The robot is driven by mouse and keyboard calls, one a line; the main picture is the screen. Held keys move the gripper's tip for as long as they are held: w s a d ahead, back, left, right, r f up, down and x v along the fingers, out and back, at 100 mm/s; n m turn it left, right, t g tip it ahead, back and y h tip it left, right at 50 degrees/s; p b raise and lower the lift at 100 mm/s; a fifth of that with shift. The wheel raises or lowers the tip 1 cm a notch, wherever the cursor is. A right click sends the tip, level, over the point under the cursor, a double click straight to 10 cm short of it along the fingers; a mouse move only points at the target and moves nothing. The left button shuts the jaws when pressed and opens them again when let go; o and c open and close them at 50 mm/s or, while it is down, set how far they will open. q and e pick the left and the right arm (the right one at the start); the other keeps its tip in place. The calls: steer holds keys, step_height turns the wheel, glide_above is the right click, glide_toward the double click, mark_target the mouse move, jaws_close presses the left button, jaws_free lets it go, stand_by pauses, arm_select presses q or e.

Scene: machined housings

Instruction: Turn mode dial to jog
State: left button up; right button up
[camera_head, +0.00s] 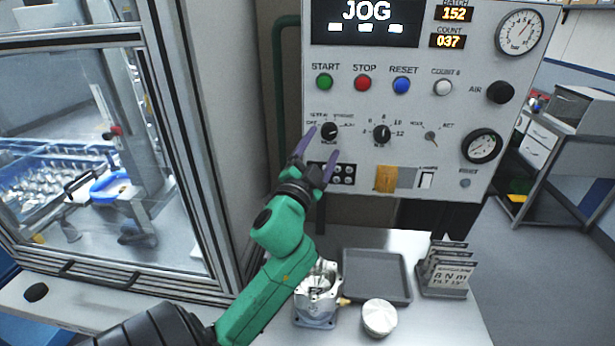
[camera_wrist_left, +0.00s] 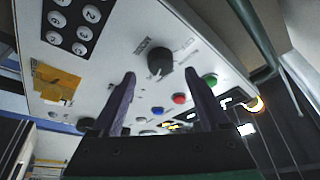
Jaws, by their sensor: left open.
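The mode dial (camera_head: 329,131) is a black knob on the white control panel (camera_head: 455,80), below the green start button. It also shows in the left wrist view (camera_wrist_left: 159,62), ahead of the fingers and apart from them. The display (camera_head: 366,22) at the panel's top reads JOG. My left gripper (camera_head: 320,150) is open and empty, its two purple fingers just below and to either side of the dial in the head view. In the left wrist view the fingertips (camera_wrist_left: 160,78) stand apart with nothing between them. My right gripper is not in view.
A second black dial (camera_head: 381,133) and a key switch (camera_head: 431,137) sit right of the mode dial. A keypad (camera_head: 341,174) lies close under the fingers. Below stand a metal housing (camera_head: 318,296), a grey tray (camera_head: 376,254) and a round metal part (camera_head: 380,318).

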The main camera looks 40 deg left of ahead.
arm_select(q)
steer(key=p+v, duration=0.1)
steer(key=v, duration=1)
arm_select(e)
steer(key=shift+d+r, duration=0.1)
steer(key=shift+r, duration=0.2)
